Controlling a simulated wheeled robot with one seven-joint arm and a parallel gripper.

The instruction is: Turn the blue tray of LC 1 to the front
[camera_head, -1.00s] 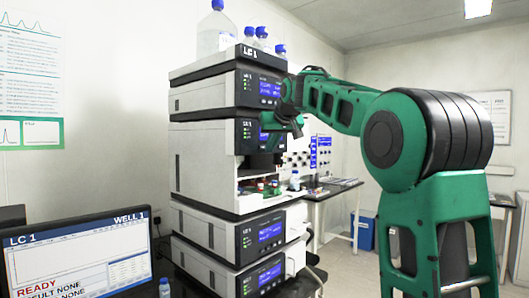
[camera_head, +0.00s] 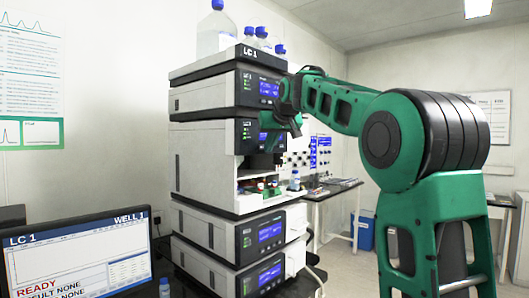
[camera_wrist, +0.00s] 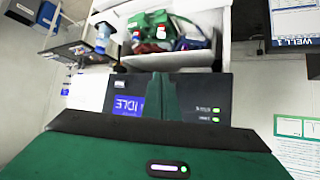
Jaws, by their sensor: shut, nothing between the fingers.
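The LC 1 stack (camera_head: 205,150) stands left of centre in the head view. Its open sampler bay (camera_head: 245,206) holds small coloured trays and vials, too small to tell apart there. In the wrist view, which is upside down, the bay shows a blue tray (camera_wrist: 193,43) beside a green tray (camera_wrist: 150,22) with red-and-white vials. The blue tray's facing cannot be told. My gripper (camera_head: 270,152) hangs at the stack's front, by the bay's upper edge. Its fingers, also in the wrist view (camera_wrist: 166,78), are shut and empty, apart from the blue tray.
Bottles (camera_head: 215,30) stand on top of the stack. A monitor (camera_head: 80,255) reading READY is at the lower left, with a small bottle (camera_head: 165,288) beside it. A side bench (camera_head: 335,188) with items and a blue bin (camera_head: 363,232) lie behind. A blue-capped bottle (camera_wrist: 104,36) is near the bay.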

